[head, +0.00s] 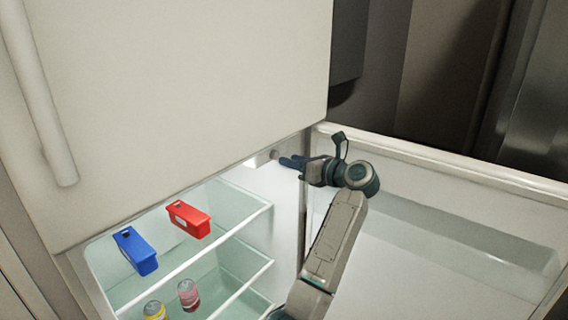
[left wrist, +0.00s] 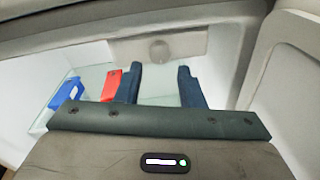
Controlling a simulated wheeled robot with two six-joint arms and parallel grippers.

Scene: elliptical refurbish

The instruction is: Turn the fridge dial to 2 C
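The fridge dial (left wrist: 159,49) is a small round grey knob on a light panel (left wrist: 125,49) under the top of the fridge compartment. In the head view the dial (head: 275,154) shows small, just beyond my left fingertips. My left gripper (head: 286,162) reaches into the upper right of the fridge opening. In the left wrist view its two dark blue fingers (left wrist: 158,68) are apart with nothing between them. The dial lies ahead of the gap, and I see no contact. The dial's marks are too small to read. My right gripper is in neither view.
The fridge door (head: 430,165) stands open on the right, close to my left arm. The upper door (head: 190,80) is shut above. A blue bin (head: 136,250), a red bin (head: 188,219) and cans (head: 188,295) sit on glass shelves below, left of the gripper.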

